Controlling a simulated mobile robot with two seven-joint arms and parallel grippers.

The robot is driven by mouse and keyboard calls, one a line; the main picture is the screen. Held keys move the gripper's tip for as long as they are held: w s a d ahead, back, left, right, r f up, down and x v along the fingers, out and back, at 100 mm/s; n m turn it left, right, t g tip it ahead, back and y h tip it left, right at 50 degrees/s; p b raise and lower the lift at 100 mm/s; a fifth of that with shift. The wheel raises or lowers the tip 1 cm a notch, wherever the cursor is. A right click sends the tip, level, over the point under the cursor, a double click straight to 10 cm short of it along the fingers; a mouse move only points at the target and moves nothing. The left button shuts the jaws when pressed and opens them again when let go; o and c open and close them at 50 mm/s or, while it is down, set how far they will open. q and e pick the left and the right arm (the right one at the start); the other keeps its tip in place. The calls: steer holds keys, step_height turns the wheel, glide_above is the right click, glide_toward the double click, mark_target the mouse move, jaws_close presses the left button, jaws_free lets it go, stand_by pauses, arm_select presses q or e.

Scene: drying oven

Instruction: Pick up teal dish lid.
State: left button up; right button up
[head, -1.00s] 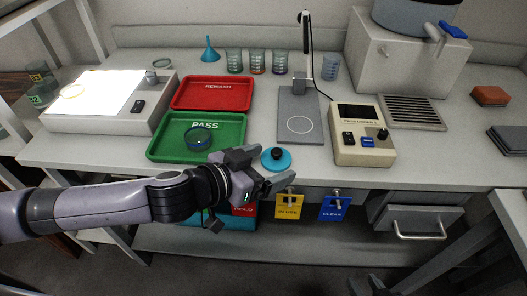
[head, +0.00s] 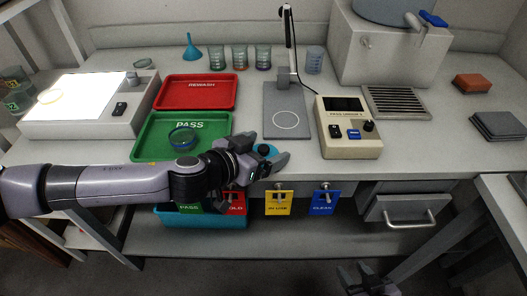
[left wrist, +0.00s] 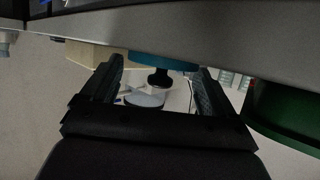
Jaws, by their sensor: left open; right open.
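The teal dish lid (head: 266,150) lies on the bench near its front edge, right of the green tray. My left gripper (head: 267,151) is open around it and partly hides it. In the left wrist view, the lid's teal rim (left wrist: 170,63) and dark knob (left wrist: 159,78) show between the two spread fingers (left wrist: 160,82). I cannot tell whether a finger touches the knob. My right gripper (head: 368,280) is open and empty, low in front of the bench at the bottom of the head view.
The green PASS tray (head: 150,148) holds a glass dish (head: 183,138). The red REWASH tray (head: 197,92) lies behind it. A grey stand (head: 285,118) and a beige control box (head: 349,145) are to the right of the lid. Tagged hooks hang below the bench edge.

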arm_select(q)
steer(key=shift+w+d, duration=0.1)
steer(key=c, duration=0.9)
